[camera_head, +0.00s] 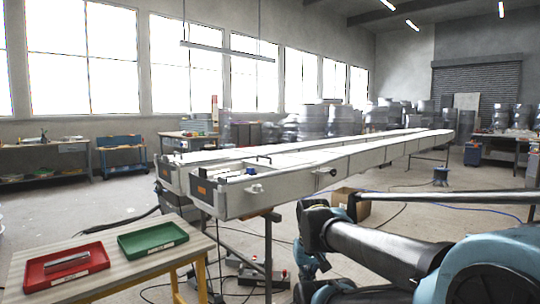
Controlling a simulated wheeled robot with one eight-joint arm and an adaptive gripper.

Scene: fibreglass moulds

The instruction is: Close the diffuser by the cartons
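I cannot pick out a diffuser in the head view. A brown cardboard carton (351,204) stands on the floor behind my arm, partly hidden by it. It is the only carton I can make out clearly. My arm reaches in from the lower right, and its teal and black links cover the lower right of the picture. My gripper cannot be made out.
A wooden-topped table (140,268) at the lower left bears a red tray (38,280) with a metallic object in it and a green tray (180,236). Hoses lie on the floor.

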